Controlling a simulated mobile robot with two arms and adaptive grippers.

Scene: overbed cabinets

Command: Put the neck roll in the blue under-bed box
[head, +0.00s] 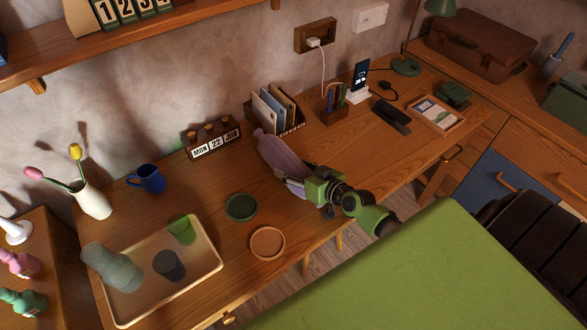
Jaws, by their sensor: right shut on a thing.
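The neck roll looks to be the long mauve roll (276,153) with a pinched end, at the middle of the wooden desk (345,160). My right gripper (292,183) is shut on its near end, and the roll slants up and left from the jaws. I cannot tell whether the roll touches the desk. The gripper hides its near end. No blue under-bed box can be made out. My left gripper is not in view.
A tray (120,322) with glassware, a green coaster (241,207), an orange coaster (267,243), a calendar block (212,141) and a letter holder (277,110) surround the roll. A broad green surface (430,275) fills the front. A blue panel (492,187) is at right.

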